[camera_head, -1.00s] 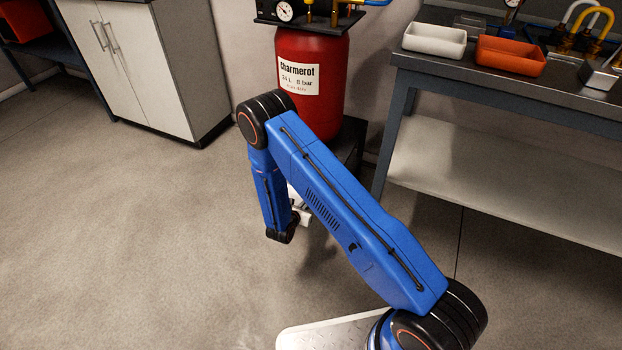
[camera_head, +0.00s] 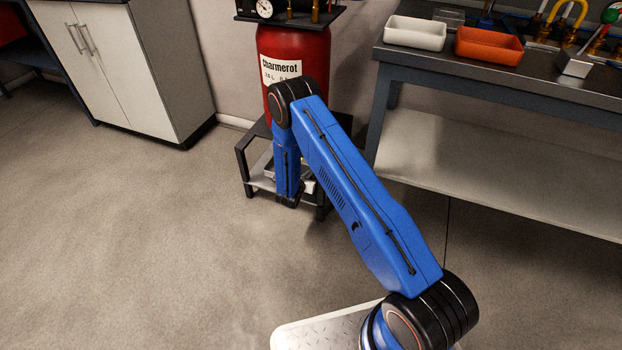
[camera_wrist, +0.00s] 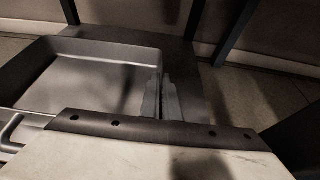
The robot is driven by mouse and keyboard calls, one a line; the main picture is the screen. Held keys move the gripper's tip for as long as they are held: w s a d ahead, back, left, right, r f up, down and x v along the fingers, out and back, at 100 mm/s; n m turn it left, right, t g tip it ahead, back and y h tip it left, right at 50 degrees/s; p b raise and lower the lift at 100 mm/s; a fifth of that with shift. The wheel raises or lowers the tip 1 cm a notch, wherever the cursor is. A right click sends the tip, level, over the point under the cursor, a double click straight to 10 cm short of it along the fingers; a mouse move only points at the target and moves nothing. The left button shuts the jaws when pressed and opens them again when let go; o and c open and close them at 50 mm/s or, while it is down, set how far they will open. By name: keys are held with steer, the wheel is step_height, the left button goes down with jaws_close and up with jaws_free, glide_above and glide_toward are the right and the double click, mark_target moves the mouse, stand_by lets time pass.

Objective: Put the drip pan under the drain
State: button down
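The drip pan (camera_wrist: 105,75) is a shallow grey tray with raised walls, at the left of the wrist view. My gripper (camera_wrist: 161,98) has its two fingers close together on the pan's right wall, shut on it. In the head view a small part of the pan (camera_head: 269,166) shows above the lower shelf of a black stand, left of my forearm. My forearm hides the gripper there. The red tank (camera_head: 293,52) stands on this stand. Its drain is not visible. I cannot tell whether the pan touches the shelf.
The black stand (camera_head: 243,165) has legs close around the pan. A workbench (camera_head: 480,75) with a lower shelf (camera_head: 500,165) is at the right, holding a white bin (camera_head: 415,33) and an orange bin (camera_head: 489,46). A white cabinet (camera_head: 125,65) is left. The floor at left is clear.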

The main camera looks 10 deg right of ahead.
steer(key=shift+w+d, duration=0.3)
steer(key=shift+w, duration=0.05)
steer(key=shift+w+f, duration=0.1)
steer(key=shift+f, duration=1.6)
steer(key=shift+f, duration=0.15)
steer(key=c, duration=2)
jaws_free()
steer(key=v, duration=1.2)
